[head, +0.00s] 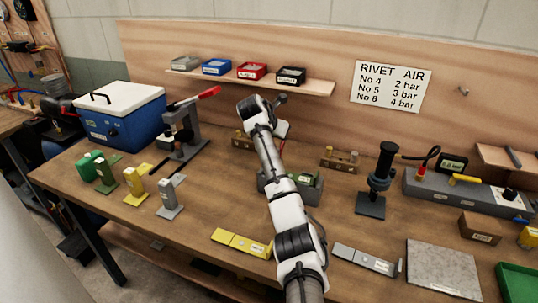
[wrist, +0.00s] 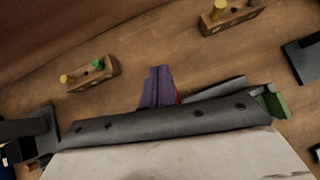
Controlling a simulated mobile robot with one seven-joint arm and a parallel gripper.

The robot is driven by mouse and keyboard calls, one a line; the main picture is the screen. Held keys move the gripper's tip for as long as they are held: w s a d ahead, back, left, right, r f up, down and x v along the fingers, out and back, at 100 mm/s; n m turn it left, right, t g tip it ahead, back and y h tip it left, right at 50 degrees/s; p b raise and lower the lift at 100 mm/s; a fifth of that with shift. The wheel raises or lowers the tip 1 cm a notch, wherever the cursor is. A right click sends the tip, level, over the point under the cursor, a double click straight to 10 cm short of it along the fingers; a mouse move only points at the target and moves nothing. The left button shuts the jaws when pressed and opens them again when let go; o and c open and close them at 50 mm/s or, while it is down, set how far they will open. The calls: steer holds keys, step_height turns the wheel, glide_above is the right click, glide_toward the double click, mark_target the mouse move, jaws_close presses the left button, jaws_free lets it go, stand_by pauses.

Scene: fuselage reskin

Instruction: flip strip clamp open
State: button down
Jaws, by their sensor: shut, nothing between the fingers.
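My gripper is at the far end of the white arm; its purple fingers (wrist: 157,86) are together in the wrist view, with nothing seen between them. In the head view the arm hides the fingers. A grey fixture with a green part (head: 308,190) sits on the bench just behind the arm, partly hidden. The green part also shows at right in the wrist view (wrist: 276,101). A small red piece (wrist: 178,97) shows right beside the fingers, perhaps the strip clamp's handle; most of it is hidden. I cannot tell whether the fingers touch it or how the clamp stands.
Peg blocks (head: 340,160) stand at the back. A press with a red lever (head: 209,93) and a blue cooler (head: 120,118) are at left, a black stand (head: 371,203) at right. Yellow (head: 242,243) and grey strips (head: 366,260) lie at the front.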

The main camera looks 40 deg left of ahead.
steer(key=shift+w+f, duration=0.1)
steer(key=shift+w, duration=0.1)
stand_by(0.6)
step_height(320, 180, up, 13)
steer(key=s+a+b, duration=0.1)
steer(key=a+b, duration=0.1)
steer(key=shift+s, duration=0.15)
stand_by(0.4)
steer(key=shift+a, duration=0.1)
stand_by(0.4)
